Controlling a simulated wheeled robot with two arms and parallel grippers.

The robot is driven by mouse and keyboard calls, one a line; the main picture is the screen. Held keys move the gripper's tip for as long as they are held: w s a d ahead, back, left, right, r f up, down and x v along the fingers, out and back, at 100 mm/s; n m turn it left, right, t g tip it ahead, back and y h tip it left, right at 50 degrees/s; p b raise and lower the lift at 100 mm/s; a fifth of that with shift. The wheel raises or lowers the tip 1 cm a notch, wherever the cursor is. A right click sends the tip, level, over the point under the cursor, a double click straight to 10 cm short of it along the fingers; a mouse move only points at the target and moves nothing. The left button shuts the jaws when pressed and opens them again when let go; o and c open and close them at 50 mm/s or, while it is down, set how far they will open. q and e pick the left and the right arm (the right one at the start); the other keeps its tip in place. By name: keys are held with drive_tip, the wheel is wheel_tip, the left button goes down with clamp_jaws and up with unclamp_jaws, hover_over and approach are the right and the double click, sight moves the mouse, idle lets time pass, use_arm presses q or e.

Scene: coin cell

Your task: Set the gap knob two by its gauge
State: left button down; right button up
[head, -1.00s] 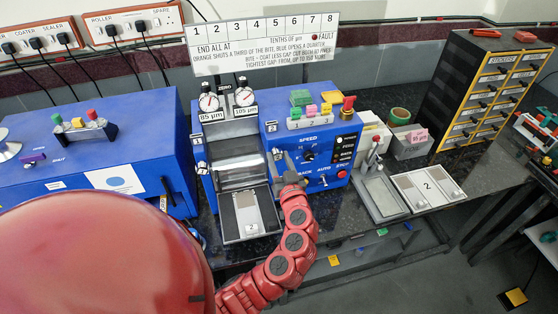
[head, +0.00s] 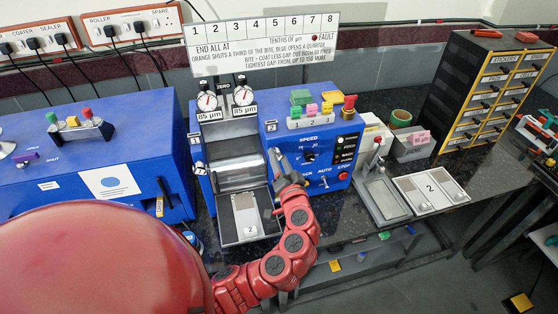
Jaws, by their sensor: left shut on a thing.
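The blue roller machine (head: 259,107) stands at the middle of the bench. Two dial gauges stand on top of it, a left one (head: 207,101) and a right one (head: 243,96). The plates under both read 85 µm. My left gripper (head: 276,158) is at the machine's front, just below the "2" label (head: 271,127), right of the roller. It is shut on what appears to be gap knob two, which the fingers hide. The side with the "1" label (head: 198,141) is clear of my gripper. My right gripper is not in view.
A speed dial (head: 309,157) and switches are on the panel right of my gripper. A tray (head: 247,217) marked 2 lies in front of the roller. A grey press (head: 383,195) and a white "2" plate (head: 430,189) are to the right. A notice board (head: 265,45) stands behind.

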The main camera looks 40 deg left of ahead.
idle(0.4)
use_arm(q)
drive_tip(key=shift+c, duration=1.9)
unclamp_jaws()
drive_tip(key=shift+d, duration=0.1)
drive_tip(key=b+v, duration=0.7)
drive_tip(key=v, duration=1)
drive_tip(key=shift+d, duration=0.15)
